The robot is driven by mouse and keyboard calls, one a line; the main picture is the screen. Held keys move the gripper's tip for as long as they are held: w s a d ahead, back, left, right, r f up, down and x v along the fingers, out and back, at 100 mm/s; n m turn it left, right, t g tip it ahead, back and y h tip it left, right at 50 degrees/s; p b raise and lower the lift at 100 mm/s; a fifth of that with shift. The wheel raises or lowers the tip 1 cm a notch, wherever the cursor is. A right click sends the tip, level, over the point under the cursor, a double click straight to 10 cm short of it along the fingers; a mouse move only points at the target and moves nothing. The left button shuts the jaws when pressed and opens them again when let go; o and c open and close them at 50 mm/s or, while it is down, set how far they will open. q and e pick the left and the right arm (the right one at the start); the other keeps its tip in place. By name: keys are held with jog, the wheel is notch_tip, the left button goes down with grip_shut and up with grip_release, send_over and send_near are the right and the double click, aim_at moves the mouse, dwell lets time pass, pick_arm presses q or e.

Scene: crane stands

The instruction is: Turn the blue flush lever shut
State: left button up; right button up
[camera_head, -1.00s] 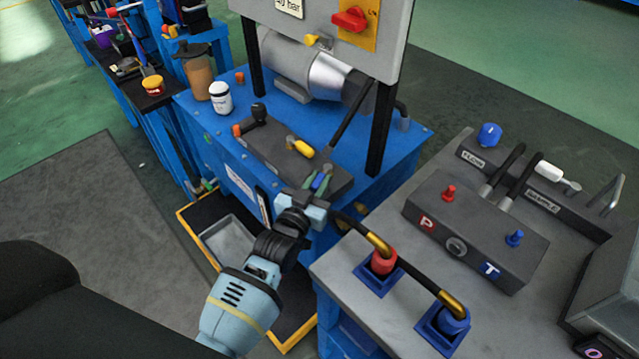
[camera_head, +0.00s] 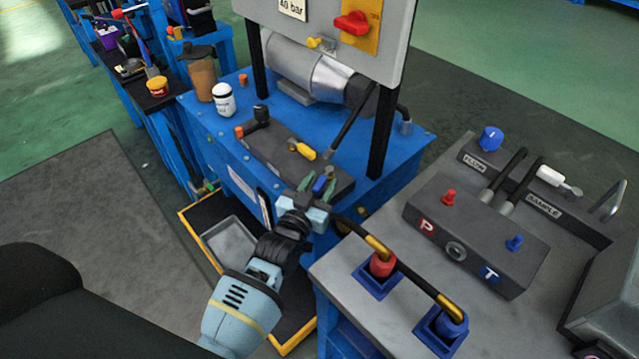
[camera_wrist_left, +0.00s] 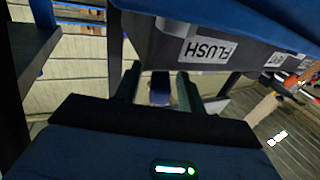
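The blue flush lever (camera_head: 319,184) is at the near right end of the dark valve block (camera_head: 270,150) on the blue bench. In the left wrist view the blue lever (camera_wrist_left: 160,88) shows end-on below the FLUSH label (camera_wrist_left: 207,50). My left gripper (camera_head: 317,186) has its two green fingers on either side of the lever. In the left wrist view the fingers (camera_wrist_left: 160,90) stand apart, with narrow gaps beside the lever. The lever's base is partly hidden. My right gripper is not in view.
A yellow lever (camera_head: 303,150) and a black lever (camera_head: 260,115) share the block. A black hose (camera_head: 410,275) arches beside my gripper to the right-hand grey bench (camera_head: 345,265). A grey tray (camera_head: 232,250) lies below. A dark post (camera_head: 383,130) stands behind.

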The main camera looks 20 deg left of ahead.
pick_arm(q)
jog(key=shift+s+a+p, duration=0.15)
jog(key=shift+s+a, duration=0.05)
jog(key=shift+s, duration=1.75)
jog(key=shift+s+a+p, duration=0.15)
jog(key=shift+s, duration=1.75)
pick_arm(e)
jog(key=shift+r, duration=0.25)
pick_arm(q)
jog(key=shift+c, duration=0.4)
